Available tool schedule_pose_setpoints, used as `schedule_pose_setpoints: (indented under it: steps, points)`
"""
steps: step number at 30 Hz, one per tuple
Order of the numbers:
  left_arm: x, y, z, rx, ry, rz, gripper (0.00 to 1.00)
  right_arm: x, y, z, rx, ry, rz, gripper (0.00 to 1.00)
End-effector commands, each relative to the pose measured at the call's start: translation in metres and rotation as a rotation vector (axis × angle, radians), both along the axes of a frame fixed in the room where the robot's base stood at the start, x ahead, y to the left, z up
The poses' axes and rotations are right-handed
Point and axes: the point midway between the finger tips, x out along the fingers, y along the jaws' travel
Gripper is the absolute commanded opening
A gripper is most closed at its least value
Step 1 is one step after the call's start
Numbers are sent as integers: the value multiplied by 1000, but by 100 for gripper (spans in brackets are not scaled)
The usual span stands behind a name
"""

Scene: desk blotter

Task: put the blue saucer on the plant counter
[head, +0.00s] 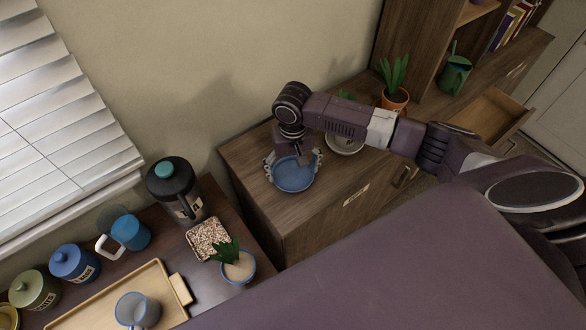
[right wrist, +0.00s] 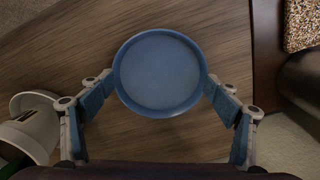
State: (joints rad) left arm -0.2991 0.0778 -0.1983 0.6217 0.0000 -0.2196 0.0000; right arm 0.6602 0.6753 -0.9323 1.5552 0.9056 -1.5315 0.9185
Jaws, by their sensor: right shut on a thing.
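The blue saucer (head: 294,175) is a round shallow dish, seen over the left end of a wooden cabinet top (head: 250,156) that bears potted plants. My right gripper (head: 293,163) is shut on the saucer, with a finger at each side of its rim. In the right wrist view the saucer (right wrist: 160,73) sits level between the two fingertips (right wrist: 160,84), over wood grain. I cannot tell whether it touches the wood or hangs just above it. My left gripper is not in view.
Beside the saucer stands a white pot (head: 345,145), partly under my right arm. Farther right are an orange-potted plant (head: 396,98) and a green watering can (head: 454,74). A drawer (head: 492,117) stands open. The lower dark counter holds a kettle-like jug (head: 174,190), canisters and a tray.

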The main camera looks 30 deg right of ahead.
Motion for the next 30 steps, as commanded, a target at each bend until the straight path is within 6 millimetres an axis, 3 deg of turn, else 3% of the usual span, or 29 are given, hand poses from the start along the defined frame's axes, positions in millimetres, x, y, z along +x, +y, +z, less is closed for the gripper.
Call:
schedule_pose_setpoints:
  steps: [10,11,15,25,30]
  points:
    - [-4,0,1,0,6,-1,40,0,0,-3,0,1,-1,57]
    - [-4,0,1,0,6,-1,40,0,0,-3,0,1,-1,83]
    - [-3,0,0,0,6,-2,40,0,0,-3,0,0,0,99]
    - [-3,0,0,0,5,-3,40,1,0,-2,0,-1,0,100]
    - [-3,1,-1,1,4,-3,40,2,0,17,1,-4,0,100]
